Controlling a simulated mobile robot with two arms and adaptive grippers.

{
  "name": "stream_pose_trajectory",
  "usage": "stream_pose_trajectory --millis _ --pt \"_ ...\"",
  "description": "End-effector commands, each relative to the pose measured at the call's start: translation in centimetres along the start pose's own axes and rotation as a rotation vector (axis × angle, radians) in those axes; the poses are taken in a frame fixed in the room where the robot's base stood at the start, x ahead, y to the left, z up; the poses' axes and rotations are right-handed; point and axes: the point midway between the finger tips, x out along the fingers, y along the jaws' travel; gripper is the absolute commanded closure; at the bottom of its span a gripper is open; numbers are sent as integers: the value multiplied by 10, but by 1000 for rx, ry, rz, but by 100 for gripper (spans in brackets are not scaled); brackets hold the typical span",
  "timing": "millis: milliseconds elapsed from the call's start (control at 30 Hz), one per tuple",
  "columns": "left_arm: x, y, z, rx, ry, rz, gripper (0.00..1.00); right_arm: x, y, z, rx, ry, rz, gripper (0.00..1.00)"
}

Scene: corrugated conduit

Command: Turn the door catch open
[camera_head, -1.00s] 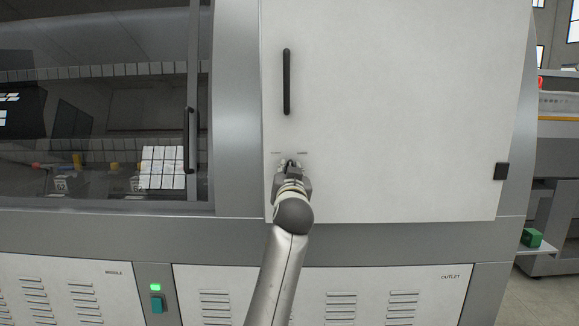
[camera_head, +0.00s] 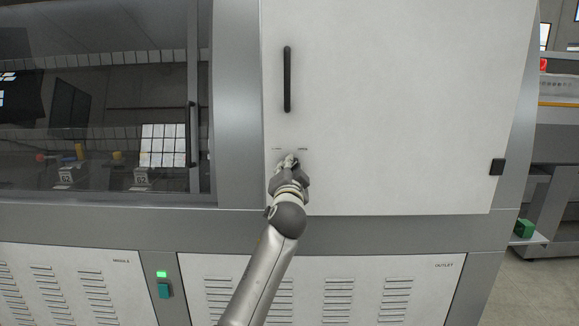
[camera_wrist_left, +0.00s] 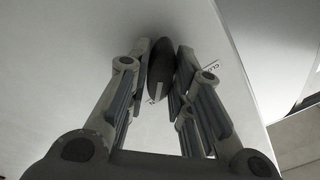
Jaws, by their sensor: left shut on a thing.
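The door catch (camera_wrist_left: 161,68) is a dark rounded knob on the white door (camera_head: 400,110). In the left wrist view it sits between the two fingers of my left gripper (camera_wrist_left: 160,85), which is shut on it. Part of a printed label shows beside the right finger. In the head view my left gripper (camera_head: 287,162) is at the lower left of the door, below the long black handle (camera_head: 287,80), and hides the catch. Two small printed labels show just above the gripper. My right gripper is not in view.
A dark window with its own black handle (camera_head: 193,135) is on the left. A black hinge-like block (camera_head: 497,167) sits at the door's right edge. Vented lower panels (camera_head: 320,290) and a green-lit switch (camera_head: 163,283) are below. Another machine stands at the far right.

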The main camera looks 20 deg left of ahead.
Motion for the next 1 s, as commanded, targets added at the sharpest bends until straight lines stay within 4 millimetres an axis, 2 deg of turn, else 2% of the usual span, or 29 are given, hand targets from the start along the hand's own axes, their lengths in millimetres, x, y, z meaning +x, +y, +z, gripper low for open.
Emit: stream_pose_trajectory --millis 33,467,500,667,1000 --pt "0 -5 -3 9 7 -7 100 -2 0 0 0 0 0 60" --pt "0 -5 -3 19 7 -8 100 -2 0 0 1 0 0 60" --pt "0 -5 -3 19 7 -8 78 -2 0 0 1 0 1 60" --pt "0 -4 -2 18 5 -6 58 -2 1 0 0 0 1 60" --pt "-1 -1 -1 17 3 -2 58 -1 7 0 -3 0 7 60"
